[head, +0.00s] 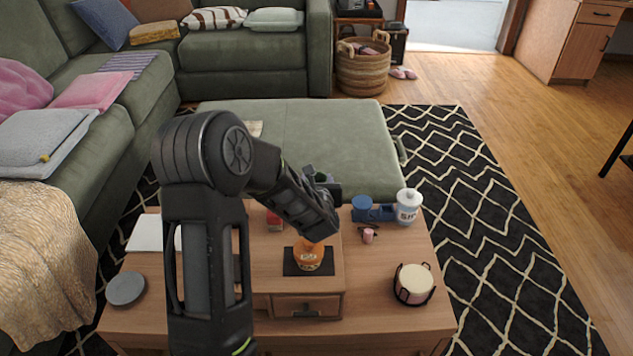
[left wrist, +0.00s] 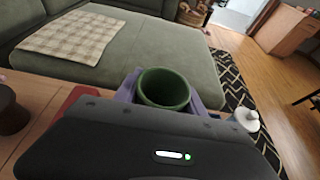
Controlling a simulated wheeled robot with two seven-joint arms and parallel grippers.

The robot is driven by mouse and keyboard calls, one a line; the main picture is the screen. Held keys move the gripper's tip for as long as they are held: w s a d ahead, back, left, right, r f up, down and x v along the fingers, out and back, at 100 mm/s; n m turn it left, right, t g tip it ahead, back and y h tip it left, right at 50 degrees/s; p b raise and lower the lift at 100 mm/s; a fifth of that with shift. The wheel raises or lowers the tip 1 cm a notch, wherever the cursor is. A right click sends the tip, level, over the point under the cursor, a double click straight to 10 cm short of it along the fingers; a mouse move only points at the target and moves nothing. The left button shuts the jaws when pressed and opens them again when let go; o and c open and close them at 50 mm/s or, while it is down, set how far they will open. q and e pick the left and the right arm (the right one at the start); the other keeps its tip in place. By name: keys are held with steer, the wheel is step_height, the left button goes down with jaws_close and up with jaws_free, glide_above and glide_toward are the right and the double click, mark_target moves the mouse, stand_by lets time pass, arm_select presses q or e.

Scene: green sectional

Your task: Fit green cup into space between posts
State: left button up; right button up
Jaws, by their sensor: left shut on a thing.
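My left gripper (head: 325,182) is above the back of the wooden coffee table, mostly hidden behind my own arm. It is shut on the green cup (left wrist: 164,88), which looks upright and open at the top in the left wrist view. In the head view only a small green bit of the cup (head: 309,170) shows. Lavender pieces flank the cup in the left wrist view; I cannot tell what they belong to. No posts can be made out for certain. A blue piece (head: 375,213) stands right of the gripper. My right gripper is not in view.
A white lettered jar (head: 408,206) stands beside the blue piece. An orange bottle (head: 308,254) stands on a dark mat on a drawer box (head: 307,307). A cream round thing (head: 413,280) sits in a black holder. A green ottoman (head: 345,140) lies behind the table (head: 375,322).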

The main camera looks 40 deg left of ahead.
arm_select(q)
steer(key=shift+f+b, duration=0.1)
steer(key=shift+b, duration=0.5)
stand_by(0.8)
steer(key=shift+f+b, duration=1.75)
steer(key=shift+b, duration=1.85)
stand_by(3.0)
